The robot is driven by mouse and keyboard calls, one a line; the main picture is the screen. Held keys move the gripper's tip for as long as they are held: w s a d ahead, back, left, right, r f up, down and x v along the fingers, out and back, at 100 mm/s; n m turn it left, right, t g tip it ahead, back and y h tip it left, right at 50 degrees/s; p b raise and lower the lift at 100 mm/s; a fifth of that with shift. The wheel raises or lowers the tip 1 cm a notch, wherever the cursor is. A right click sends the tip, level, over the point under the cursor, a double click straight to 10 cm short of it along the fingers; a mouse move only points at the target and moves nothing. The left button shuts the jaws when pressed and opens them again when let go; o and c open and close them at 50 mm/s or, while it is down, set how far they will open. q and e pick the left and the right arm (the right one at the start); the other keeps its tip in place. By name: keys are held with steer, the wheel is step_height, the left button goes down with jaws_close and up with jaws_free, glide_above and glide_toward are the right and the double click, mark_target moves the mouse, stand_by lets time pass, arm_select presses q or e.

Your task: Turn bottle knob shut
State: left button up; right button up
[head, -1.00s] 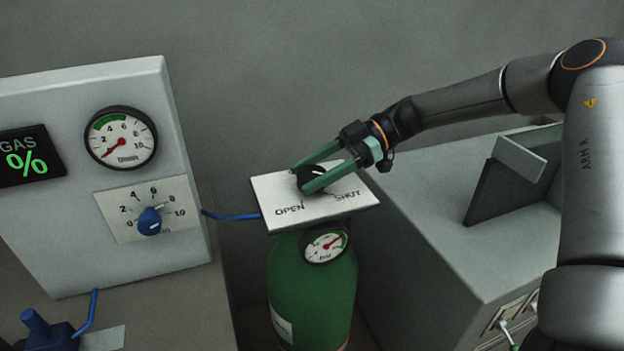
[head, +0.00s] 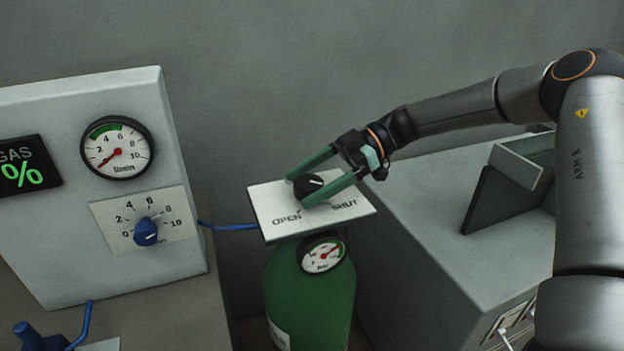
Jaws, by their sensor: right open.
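The black bottle knob (head: 309,185) sits on a white plate (head: 279,218) marked OPEN at its lower left and SHUT at its lower right. A white mark on the knob's top points to the right. The plate is above the green gas bottle (head: 310,298). My right gripper (head: 296,190) is at the knob, its two green fingers apart, one on the knob's far left side and one on its near right side. I cannot tell whether either finger touches the knob. My left gripper is not in view.
A grey panel (head: 180,255) at the left carries a gauge (head: 117,148), a blue dial knob (head: 146,232) and a GAS display (head: 25,166). A bottle gauge (head: 322,254) hangs below the plate. A grey cabinet (head: 425,215) stands at the right. A blue hose (head: 230,226) runs to the plate.

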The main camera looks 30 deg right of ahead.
steer(key=b+v, duration=0.1)
steer(key=v, duration=1.1)
steer(key=shift+d, duration=0.25)
steer(key=s+d+f+m+t+h, duration=0.1)
steer(key=d+f+m+t, duration=0.15)
steer(key=f, duration=0.55)
steer(key=s+d+f+m+t+h, duration=0.15)
steer(key=d+f+t, duration=0.25)
steer(key=f, duration=0.4)
steer(key=s+a+f+m+t+h+p, duration=0.1)
steer(key=s+a+f+m+t+h, duration=0.15)
steer(key=f, duration=0.55)
steer(key=s+a+f+m+t+h, duration=0.15)
steer(key=s+f, duration=0.25)
steer(key=f, duration=0.4)
steer(key=s+a+f+m+g+h+p, duration=0.1)
steer(key=s+a+f+m+g+h, duration=0.25)
steer(key=a+f, duration=0.7)
steer(key=s+a+m, duration=0.1)
steer(key=s+a, duration=0.1)
steer(key=a, duration=0.6)
steer(key=s+a+m, duration=0.1)
steer(key=s+a, duration=0.1)
steer(key=a, duration=0.6)
steer(key=shift+s+f+g+h+p, duration=0.3)
steer(key=shift+f+g+h+p, duration=0.1)
steer(key=shift+f+p, duration=0.1)
